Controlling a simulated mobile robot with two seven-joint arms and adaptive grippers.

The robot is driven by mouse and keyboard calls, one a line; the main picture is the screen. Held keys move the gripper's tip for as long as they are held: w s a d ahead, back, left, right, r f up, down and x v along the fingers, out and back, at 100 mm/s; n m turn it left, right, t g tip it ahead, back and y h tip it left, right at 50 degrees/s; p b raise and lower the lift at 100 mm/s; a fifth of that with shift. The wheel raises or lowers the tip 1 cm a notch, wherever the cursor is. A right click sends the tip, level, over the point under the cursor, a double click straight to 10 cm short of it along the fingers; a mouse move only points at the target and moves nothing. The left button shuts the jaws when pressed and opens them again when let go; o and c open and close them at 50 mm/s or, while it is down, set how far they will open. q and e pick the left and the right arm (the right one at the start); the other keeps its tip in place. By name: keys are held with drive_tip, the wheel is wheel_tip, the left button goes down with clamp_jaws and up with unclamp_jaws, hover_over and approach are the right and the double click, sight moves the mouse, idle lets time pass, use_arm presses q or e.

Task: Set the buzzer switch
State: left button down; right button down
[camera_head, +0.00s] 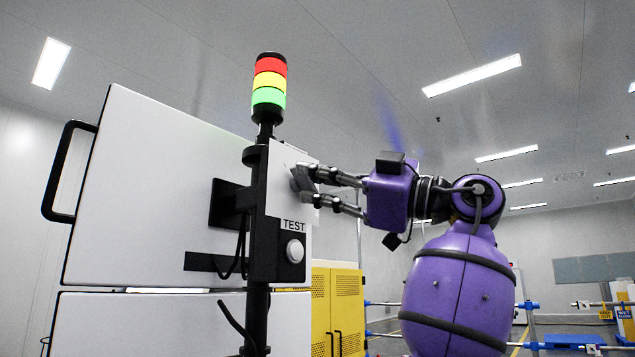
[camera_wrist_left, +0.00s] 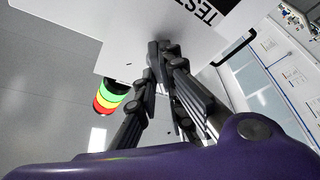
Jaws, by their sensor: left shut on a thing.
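A white panel plate (camera_head: 284,205) is fixed on a black post beside the large white cabinet. The buzzer switch (camera_head: 299,179) shows as a small dark part on this plate, mostly hidden by the fingertips. My left gripper (camera_head: 309,186) reaches in from the right with its fingertips at the plate, shut on the switch. In the left wrist view, the fingers of my left gripper (camera_wrist_left: 161,58) meet at the dark switch against the white plate (camera_wrist_left: 125,42). The switch's setting cannot be read. My right gripper is not in view.
A signal tower (camera_head: 269,88) with red, yellow and green sections stands above the plate. A TEST label (camera_head: 294,226) and a round white button (camera_head: 295,251) sit below it. A black cabinet handle (camera_head: 60,172) is at left; a yellow cabinet (camera_head: 345,305) stands behind.

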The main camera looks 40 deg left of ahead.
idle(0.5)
use_arm(q)
drive_tip(key=c, duration=1.9)
unclamp_jaws()
drive_tip(key=shift+o, duration=0.2)
drive_tip(key=v, duration=1.2)
drive_tip(key=shift+r, duration=0.1)
